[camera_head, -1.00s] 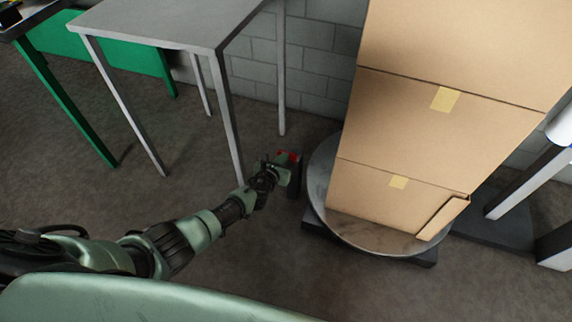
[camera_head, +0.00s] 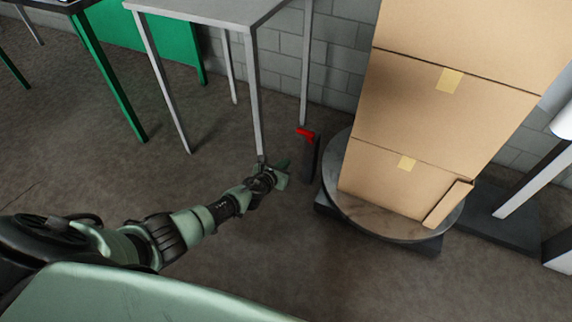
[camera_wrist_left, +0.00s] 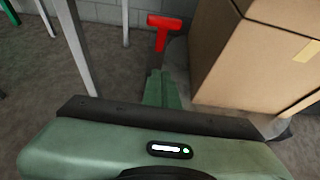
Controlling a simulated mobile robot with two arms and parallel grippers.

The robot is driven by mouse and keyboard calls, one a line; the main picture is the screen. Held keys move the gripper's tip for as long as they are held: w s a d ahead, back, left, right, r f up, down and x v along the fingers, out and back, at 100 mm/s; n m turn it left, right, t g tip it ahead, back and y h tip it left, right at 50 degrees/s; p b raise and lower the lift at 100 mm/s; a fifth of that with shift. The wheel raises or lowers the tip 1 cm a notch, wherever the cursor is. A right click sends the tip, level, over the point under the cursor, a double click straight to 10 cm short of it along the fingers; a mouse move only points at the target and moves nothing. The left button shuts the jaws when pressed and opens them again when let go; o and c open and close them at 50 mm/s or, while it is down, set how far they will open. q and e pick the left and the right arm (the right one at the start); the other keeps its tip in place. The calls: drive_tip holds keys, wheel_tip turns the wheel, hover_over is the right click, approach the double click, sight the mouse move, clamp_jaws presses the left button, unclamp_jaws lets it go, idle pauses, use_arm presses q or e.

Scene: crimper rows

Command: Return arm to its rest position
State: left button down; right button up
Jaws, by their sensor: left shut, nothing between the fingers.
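My left gripper (camera_head: 281,172) is at the end of my left arm, which reaches in from the lower left in the head view. It is shut and empty, in front of a dark post with a red top (camera_head: 306,134). The left wrist view shows my left gripper's green finger (camera_wrist_left: 160,92) pointing at the red top (camera_wrist_left: 164,22), with a gap between them in the picture. My right gripper is not in view.
Stacked cardboard boxes (camera_head: 401,124) stand on a round turntable (camera_head: 345,203) to the right of my left gripper. A grey table (camera_head: 205,9) stands behind it, with a leg (camera_head: 254,95) close by. Bare floor (camera_head: 100,170) lies to the left.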

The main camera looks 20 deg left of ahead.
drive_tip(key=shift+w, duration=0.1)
